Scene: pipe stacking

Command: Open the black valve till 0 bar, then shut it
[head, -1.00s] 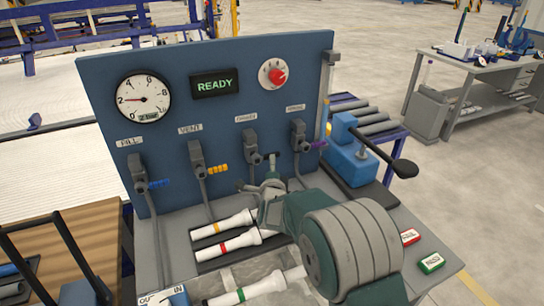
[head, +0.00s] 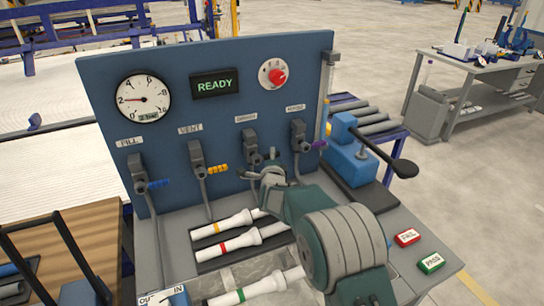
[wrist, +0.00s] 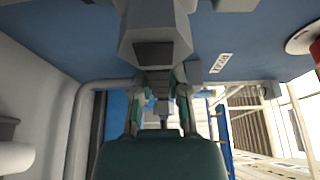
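The black valve (head: 251,152) is the third from the left on the blue panel; its handle is largely hidden by my gripper. My gripper (head: 258,176) is just in front of and below this valve. In the wrist view, the two fingers (wrist: 160,82) stand apart, below a large grey valve body (wrist: 155,35); I cannot tell whether they touch the handle. The display (head: 214,84) reads READY.
Valves with blue (head: 158,184), yellow (head: 218,169) and purple (head: 318,145) handles flank the black one. White pipes (head: 222,224) lie on the bench below. A red knob (head: 277,76) is on the panel. A blue press (head: 352,160) stands behind.

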